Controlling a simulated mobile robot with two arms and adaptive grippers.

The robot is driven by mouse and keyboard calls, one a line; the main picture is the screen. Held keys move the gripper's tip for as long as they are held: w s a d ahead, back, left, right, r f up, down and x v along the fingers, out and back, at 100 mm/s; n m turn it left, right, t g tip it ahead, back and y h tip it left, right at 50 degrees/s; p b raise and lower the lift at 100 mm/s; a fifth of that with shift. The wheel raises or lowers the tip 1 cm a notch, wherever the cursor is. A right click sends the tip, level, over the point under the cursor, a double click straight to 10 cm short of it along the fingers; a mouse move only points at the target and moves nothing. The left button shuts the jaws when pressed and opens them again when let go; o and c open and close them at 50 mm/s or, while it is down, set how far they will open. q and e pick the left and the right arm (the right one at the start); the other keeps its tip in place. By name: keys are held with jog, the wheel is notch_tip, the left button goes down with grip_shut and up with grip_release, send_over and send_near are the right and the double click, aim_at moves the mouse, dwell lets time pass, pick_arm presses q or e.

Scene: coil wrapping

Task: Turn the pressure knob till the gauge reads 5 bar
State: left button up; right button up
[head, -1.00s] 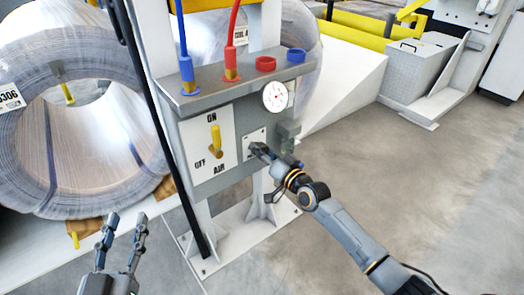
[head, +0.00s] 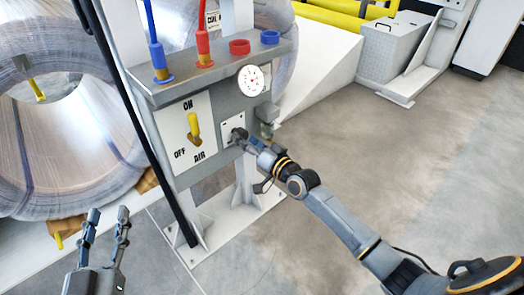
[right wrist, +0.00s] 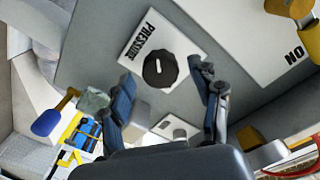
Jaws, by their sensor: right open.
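The black pressure knob (right wrist: 160,70) sits on a white plate marked PRESSURE (right wrist: 150,36) in the right wrist view. My right gripper (right wrist: 165,78) is open, with its fingers on either side of the knob and a visible gap on each side. In the head view my right gripper (head: 241,137) is at the small white plate (head: 227,125) and hides the knob. The round white pressure gauge (head: 251,81) is above it; its red needle is too small to read. My left gripper (head: 107,220) is open and empty at the lower left.
A yellow lever (head: 194,128) on the ON/OFF AIR plate is left of the knob. Blue and red hoses (head: 203,42) rise from the panel's top shelf. A grey block (head: 267,112) sticks out at the panel's right. Large wrapped coils (head: 60,130) stand left. Floor at right is clear.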

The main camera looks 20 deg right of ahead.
jog(key=v, duration=0.9)
jog(key=shift+s, duration=0.15)
